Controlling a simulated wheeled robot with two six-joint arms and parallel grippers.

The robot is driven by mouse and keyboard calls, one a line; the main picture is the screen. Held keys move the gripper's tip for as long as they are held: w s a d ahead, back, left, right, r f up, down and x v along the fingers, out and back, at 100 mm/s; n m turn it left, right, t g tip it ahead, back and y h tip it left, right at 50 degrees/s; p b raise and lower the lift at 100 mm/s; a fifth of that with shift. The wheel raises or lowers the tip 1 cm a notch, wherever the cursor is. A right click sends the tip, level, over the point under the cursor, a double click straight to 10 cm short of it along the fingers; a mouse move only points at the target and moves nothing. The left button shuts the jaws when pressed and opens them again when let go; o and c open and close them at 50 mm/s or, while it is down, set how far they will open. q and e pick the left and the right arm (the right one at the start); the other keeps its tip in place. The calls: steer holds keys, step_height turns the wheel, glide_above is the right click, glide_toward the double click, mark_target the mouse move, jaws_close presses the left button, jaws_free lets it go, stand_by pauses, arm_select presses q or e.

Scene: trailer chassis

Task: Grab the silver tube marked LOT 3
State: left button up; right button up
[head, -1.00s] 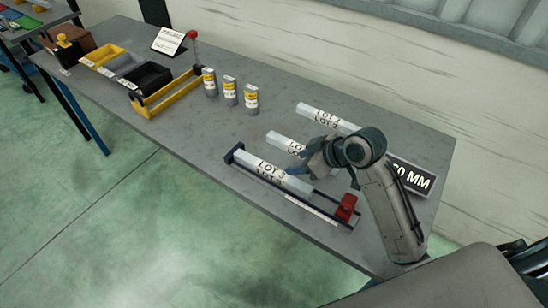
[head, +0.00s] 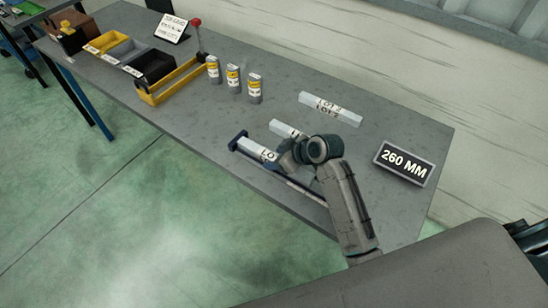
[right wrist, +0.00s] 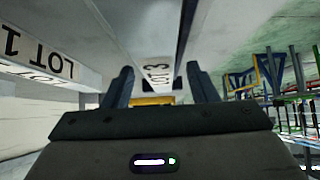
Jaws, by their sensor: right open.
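The silver tube marked LOT 3 (head: 251,147) lies in a dark-railed holder (head: 238,138) at the table's front edge. My right gripper and wrist hide much of its right part in the head view. My right gripper (head: 286,160) is open over this tube. In the right wrist view, the open fingers (right wrist: 161,88) stand to either side of the LOT 3 tube (right wrist: 158,66), with no clear contact. A tube marked LOT 1 (right wrist: 35,52) is at the left there. My left gripper is not in view.
A middle silver tube (head: 282,128) lies just behind, partly hidden, and the LOT 2 tube (head: 332,109) lies farther back. A 260 MM sign (head: 404,163) is at the right. Several yellow-labelled cans (head: 233,78), a yellow frame (head: 168,92) and small bins (head: 122,50) stand to the left.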

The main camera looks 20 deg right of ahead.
steer(key=c, duration=1)
steer(key=shift+d, duration=0.1)
jaws_close()
steer(key=shift+r, duration=0.15)
